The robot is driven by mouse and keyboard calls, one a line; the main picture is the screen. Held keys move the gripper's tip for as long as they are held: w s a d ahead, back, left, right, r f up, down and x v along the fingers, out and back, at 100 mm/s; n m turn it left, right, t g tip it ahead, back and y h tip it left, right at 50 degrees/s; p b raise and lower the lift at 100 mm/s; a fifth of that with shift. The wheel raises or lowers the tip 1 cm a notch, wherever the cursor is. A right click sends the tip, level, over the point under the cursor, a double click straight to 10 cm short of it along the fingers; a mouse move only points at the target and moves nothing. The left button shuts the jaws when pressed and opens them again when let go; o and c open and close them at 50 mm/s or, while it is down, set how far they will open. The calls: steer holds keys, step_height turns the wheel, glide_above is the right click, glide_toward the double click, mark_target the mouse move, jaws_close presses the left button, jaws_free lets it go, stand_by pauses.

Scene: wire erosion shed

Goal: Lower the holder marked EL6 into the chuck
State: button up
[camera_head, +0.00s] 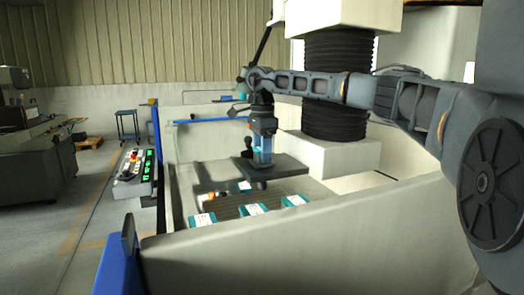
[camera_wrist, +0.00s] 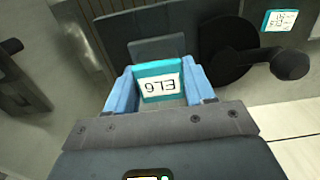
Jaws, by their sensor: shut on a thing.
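My gripper (camera_wrist: 160,88) is shut on the holder marked EL6 (camera_wrist: 158,82), a teal block with a white label that reads upside down in the wrist view. Blue fingers flank it on both sides. In the head view my gripper (camera_head: 263,158) points down over a dark flat plate (camera_head: 290,168) inside the machine tank. In the wrist view a grey square block (camera_wrist: 155,48) shows just beyond the holder, with a dark round part (camera_wrist: 228,52) to its right. I cannot tell for certain which part is the chuck. The holder's lower end is hidden.
Several teal labelled holders (camera_head: 253,209) lie in front of the plate; another (camera_wrist: 283,20) shows at the wrist view's top right. A dark knobbed handle (camera_wrist: 290,65) sticks out near the round part. The pale tank wall (camera_head: 320,225) stands in front. A bellows column (camera_head: 335,90) rises behind.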

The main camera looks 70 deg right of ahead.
steer(key=o, duration=1.5)
steer(key=shift+c, duration=0.2)
steer(key=shift+r+b, duration=0.55)
steer(key=shift+r, duration=3.4)
